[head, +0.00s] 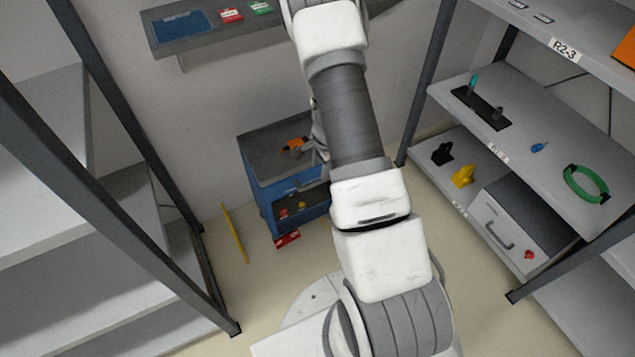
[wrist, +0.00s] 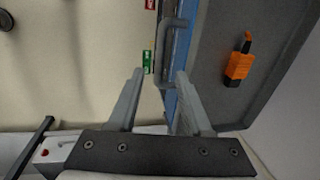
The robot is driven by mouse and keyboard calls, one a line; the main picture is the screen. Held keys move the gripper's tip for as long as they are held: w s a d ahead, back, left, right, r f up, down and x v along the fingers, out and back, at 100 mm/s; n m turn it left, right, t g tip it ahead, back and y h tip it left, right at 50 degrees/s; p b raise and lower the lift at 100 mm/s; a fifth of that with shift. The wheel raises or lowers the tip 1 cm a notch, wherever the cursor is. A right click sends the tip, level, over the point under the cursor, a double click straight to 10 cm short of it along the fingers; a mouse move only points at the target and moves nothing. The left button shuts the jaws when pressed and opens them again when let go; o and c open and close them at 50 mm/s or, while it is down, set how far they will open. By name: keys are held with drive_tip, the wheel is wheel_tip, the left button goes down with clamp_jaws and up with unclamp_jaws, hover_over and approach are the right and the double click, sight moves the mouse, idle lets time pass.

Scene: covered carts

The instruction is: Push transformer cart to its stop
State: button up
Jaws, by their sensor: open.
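The only cart in view is a blue cart with a dark grey top (head: 268,148), standing against the back wall; I take it as the transformer cart. Its grey top (wrist: 222,30) and blue edge also show in the wrist view. A grey bar handle (wrist: 172,38) runs along that edge. An orange and black object (wrist: 238,66) lies on the top. My gripper (wrist: 160,72) is open, its fingers on either side of the handle's lower end in the picture. I cannot tell whether they touch it. In the head view my arm hides part of the cart and most of the gripper.
Grey shelving stands at left (head: 60,240) and right (head: 540,150). A wall shelf (head: 225,40) hangs above the cart. A yellow strip (head: 234,233) lies on the floor left of the cart. A red label (head: 287,240) is at its foot. Floor in front is partly clear.

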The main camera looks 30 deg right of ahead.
sight(317, 181)
drive_tip(key=f, duration=0.2)
drive_tip(key=w+f+b, duration=0.1)
drive_tip(key=f, duration=0.2)
drive_tip(key=f+b, duration=0.1)
drive_tip(key=f, duration=0.1)
drive_tip(key=shift+w+f, duration=0.25)
drive_tip(key=shift+f, duration=0.1)
drive_tip(key=shift+c, duration=0.3)
clamp_jaws()
idle(0.8)
